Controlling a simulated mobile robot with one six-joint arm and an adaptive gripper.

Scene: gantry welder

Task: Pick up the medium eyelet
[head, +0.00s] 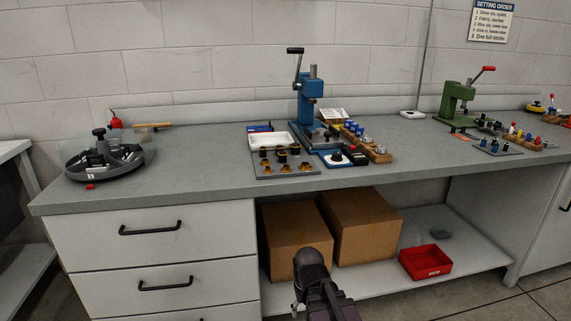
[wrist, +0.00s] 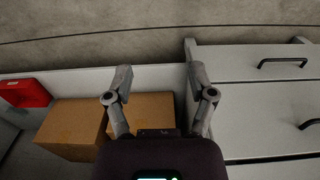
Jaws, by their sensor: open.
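Several small black and brass-coloured pieces (head: 283,158) stand in rows on a grey board (head: 262,175) at the front of the bench, left of the middle in the head view. They are too small to tell which one is the medium eyelet. My gripper (wrist: 160,78) is open and empty in the wrist view, with its two fingers spread apart. It faces the bench's lower front, with no eyelet in the wrist view. In the head view my arm shows at the bottom middle, below the bench top.
A round dark organizer (head: 105,160) is at the left, a green press (head: 457,103) at the right. Cardboard boxes (head: 297,238) and a red bin (head: 425,262) sit below. The bench top's left middle is clear.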

